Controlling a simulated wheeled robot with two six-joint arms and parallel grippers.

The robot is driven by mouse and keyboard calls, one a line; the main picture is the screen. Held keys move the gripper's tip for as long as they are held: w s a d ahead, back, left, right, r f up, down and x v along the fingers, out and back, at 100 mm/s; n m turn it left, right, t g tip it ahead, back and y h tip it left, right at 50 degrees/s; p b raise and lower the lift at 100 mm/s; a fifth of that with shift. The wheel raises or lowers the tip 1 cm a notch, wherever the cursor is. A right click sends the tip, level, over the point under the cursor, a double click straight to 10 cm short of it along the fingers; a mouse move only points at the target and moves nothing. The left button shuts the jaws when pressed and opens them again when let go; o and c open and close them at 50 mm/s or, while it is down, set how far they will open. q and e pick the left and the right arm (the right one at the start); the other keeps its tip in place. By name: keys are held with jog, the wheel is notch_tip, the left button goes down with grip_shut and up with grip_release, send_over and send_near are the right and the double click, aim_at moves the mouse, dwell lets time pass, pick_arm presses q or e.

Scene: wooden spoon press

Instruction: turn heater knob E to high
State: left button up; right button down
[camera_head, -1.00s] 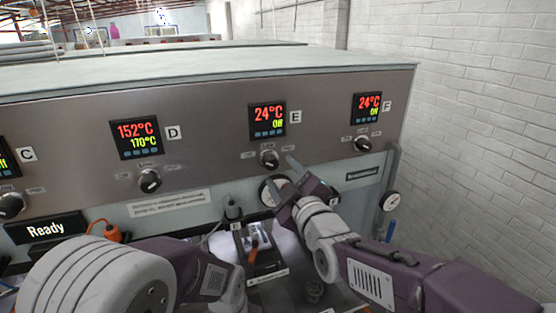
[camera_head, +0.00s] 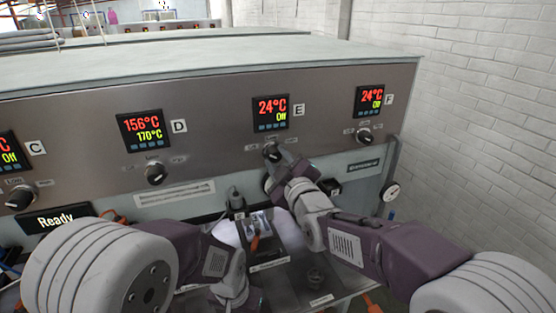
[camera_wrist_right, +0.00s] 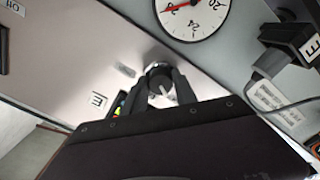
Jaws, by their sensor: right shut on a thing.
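Heater knob E (camera_head: 272,152) is a dark round knob on the grey panel, below the display (camera_head: 271,112) that reads 24°C and Off beside the label E. My right gripper (camera_head: 275,158) reaches up to it, with its fingers on either side of the knob. In the right wrist view the knob (camera_wrist_right: 160,80) sits between the two fingers (camera_wrist_right: 160,88), which are shut on it. Its exact pointer setting is hard to read. My left gripper (camera_head: 232,295) is low in the head view, partly hidden by its arm, and its jaws cannot be made out.
Knob D (camera_head: 155,173) is to the left, under a display of 156°C, and knob F (camera_head: 365,137) is to the right. A round gauge (camera_wrist_right: 192,12) is close to my right gripper. A bench with a press (camera_head: 257,235) is below the panel.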

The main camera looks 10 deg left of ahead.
jog(key=m+b, duration=0.4)
jog(key=b, duration=0.1)
jog(key=shift+m, duration=0.3)
jog(key=m+b, duration=0.2)
jog(key=shift+s+m+b, duration=0.1)
jog(key=shift+m+b, duration=0.3)
jog(key=m+b, duration=0.2)
jog(key=m, duration=0.1)
jog(key=shift+r+m+b, duration=0.15)
jog(key=shift+m+b, duration=0.15)
jog(key=m+b, duration=0.1)
jog(key=m, duration=0.1)
jog(key=shift+m, duration=0.4)
jog(key=m+b, duration=0.1)
jog(key=m, duration=0.1)
jog(key=shift+r+m, duration=0.15)
jog(key=shift+m, duration=0.15)
jog(key=m+b, duration=0.1)
jog(key=m, duration=0.2)
jog(key=shift+m, duration=0.3)
jog(key=shift+r+m, duration=0.1)
jog(key=shift+m, duration=1.7)
jog(key=shift+b, duration=0.3)
